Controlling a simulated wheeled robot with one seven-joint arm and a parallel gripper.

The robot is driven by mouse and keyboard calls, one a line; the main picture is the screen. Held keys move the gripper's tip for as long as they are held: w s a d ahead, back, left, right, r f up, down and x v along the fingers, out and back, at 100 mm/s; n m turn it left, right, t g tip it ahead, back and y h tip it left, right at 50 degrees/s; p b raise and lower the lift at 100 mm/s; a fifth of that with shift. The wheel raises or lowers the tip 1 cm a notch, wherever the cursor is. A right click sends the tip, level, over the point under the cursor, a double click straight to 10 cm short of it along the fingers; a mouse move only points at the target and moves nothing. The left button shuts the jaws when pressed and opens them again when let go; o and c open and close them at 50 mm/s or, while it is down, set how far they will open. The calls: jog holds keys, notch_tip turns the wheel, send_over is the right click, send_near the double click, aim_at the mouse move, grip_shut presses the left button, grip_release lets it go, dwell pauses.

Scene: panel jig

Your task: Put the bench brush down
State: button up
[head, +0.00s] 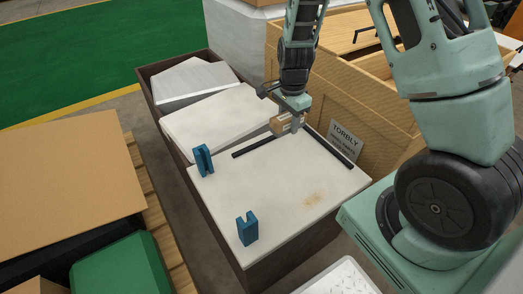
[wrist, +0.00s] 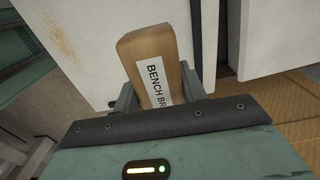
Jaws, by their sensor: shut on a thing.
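The bench brush (wrist: 150,62) has a tan wooden block with a white label reading "BENCH BR", the rest hidden. My gripper (wrist: 155,95) is shut on it, with one dark finger on each side of the block. In the head view the brush (head: 283,124) shows as a small tan piece at my gripper (head: 292,118), over the back part of the white panel top (head: 275,185). I cannot tell whether the brush touches the panel. Its underside is hidden.
Two blue slotted blocks (head: 203,160) (head: 247,229) stand on the panel's left side. Black strips (head: 255,144) (head: 328,146) lie along its far and right edges. A wooden crate (head: 365,125) labelled TORBLY stands close on the right. The panel's middle is clear, with a brown stain (head: 312,200).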

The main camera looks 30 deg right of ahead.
aim_at(285, 151)
jog(key=shift+w+d+f, duration=0.1)
jog(key=shift+w+f, duration=0.05)
jog(key=shift+f, duration=0.25)
notch_tip(285, 151, down, 9)
jog(key=b, duration=0.3)
jog(key=shift+f, duration=0.2)
jog(key=o, duration=1.1)
